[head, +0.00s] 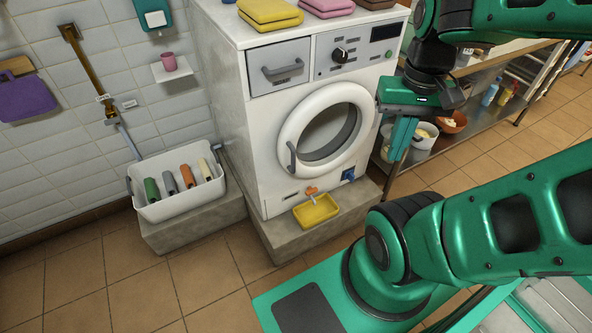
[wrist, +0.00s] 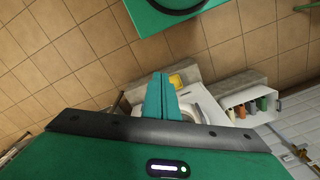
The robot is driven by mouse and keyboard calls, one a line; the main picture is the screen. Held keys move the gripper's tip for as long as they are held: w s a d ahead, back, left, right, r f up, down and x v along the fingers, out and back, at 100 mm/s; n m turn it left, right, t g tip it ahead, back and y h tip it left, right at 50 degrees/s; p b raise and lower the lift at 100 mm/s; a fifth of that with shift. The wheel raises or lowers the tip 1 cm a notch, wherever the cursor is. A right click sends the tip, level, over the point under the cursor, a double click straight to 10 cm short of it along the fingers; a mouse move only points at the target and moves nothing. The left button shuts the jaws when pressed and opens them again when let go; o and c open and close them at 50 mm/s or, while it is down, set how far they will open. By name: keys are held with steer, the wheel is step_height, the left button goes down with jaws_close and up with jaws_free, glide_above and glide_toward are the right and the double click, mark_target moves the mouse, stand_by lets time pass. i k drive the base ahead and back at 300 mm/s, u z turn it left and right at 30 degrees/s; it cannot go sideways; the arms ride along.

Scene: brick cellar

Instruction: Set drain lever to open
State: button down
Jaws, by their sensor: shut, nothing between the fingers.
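A small orange lever (head: 312,190) sits low on the front of the white washing machine (head: 262,120), just above a yellow drip tray (head: 316,211). It looks like the drain lever; its exact setting is too small to read. My gripper (head: 392,160) hangs to the right of the machine's door, fingers together and pointing down, apart from the lever. In the wrist view my gripper (wrist: 160,76) shows its two teal fingers closed and empty. The yellow tray (wrist: 177,79) lies just beyond the fingers there; I cannot make out the lever in that view.
A blue fitting (head: 348,174) is right of the lever. The round door (head: 285,135) has a grey handle. A white basket (head: 150,207) with coloured rolls stands left. A metal shelf (head: 480,108) with bowls and bottles is at right. Tiled floor (head: 205,290) is clear in front.

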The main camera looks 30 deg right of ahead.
mark_target(311, 191)
steer(key=z, duration=0.4)
steer(key=k, duration=0.85)
steer(key=u, duration=0.35)
